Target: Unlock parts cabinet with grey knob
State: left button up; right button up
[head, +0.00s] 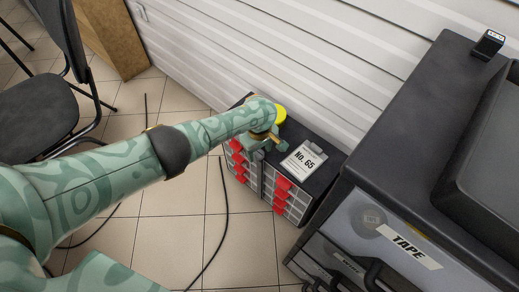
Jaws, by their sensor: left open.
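The parts cabinet (319,180) is a low dark unit with rows of clear drawers and red handles, standing on the floor against the wall. My left arm reaches over it from the left. My left gripper (268,144) is open, pointing down at the near edge of the cabinet top, and looks empty. I cannot tell whether it touches the cabinet. I cannot make out the grey knob; the gripper and forearm cover part of the cabinet's top and front. My right gripper is not in view.
A card reading "NO. 65" (303,160) lies on the cabinet top. A yellow round patch (281,115) shows beside my wrist. A large dark chest (400,125) with a TAPE label stands right. A black chair (45,90) is left. A dark cable (224,215) crosses the tiles.

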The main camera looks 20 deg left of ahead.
pick_arm(q)
jog(key=c, duration=1)
